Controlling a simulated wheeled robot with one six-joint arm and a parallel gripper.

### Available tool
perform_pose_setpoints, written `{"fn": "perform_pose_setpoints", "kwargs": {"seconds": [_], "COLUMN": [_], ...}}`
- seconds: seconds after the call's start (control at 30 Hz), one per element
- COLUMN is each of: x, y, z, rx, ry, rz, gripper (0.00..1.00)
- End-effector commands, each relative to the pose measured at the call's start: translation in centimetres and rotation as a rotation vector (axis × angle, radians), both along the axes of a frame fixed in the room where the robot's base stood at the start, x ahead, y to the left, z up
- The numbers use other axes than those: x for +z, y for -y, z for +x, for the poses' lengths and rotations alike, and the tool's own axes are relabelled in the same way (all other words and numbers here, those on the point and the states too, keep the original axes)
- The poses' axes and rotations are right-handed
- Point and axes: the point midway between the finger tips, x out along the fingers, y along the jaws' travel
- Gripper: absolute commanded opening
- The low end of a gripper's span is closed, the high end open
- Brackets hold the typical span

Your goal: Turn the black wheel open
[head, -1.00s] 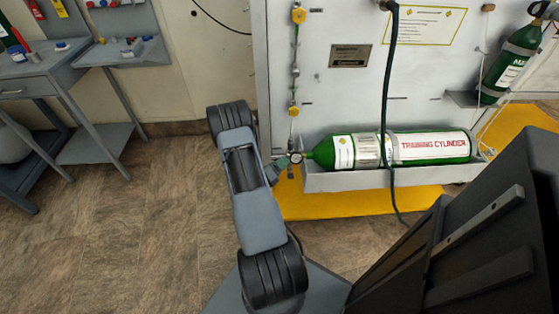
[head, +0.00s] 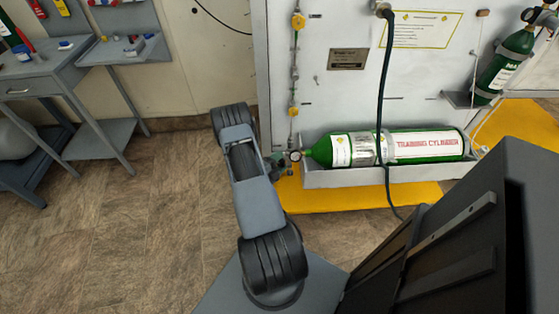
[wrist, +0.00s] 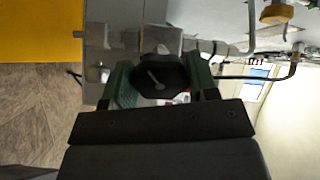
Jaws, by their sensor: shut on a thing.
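The black wheel (wrist: 158,76) shows in the middle of the wrist view, with a lighter mark on its face. My gripper (wrist: 160,84) has one greenish finger on each side of it and is shut on it. In the head view my gripper (head: 277,165) is at the left, valve end of the green training cylinder (head: 315,152). My arm hides most of the gripper and the wheel there. A round gauge (head: 295,156) sits beside the gripper. The cylinder lies on its side in a grey tray (head: 345,179) against the white panel.
A dark hose (head: 386,110) hangs in front of the cylinder. A yellow base (head: 340,200) lies under the tray. Piping with yellow knobs (head: 297,21) runs up the panel. A second green cylinder (head: 491,76) stands at right. A grey workbench (head: 38,83) is at left, with clear floor before it.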

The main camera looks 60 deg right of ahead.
Motion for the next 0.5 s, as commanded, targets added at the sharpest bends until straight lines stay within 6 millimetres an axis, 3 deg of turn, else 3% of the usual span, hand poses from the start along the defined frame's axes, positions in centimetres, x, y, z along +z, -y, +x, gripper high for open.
{"fn": "perform_pose_setpoints", "kwargs": {"seconds": [0.5], "x": [0.00], "y": [-0.05], "z": [-0.05], "rx": [0.000], "ry": [-0.478], "rz": [0.108], "gripper": [0.30]}}
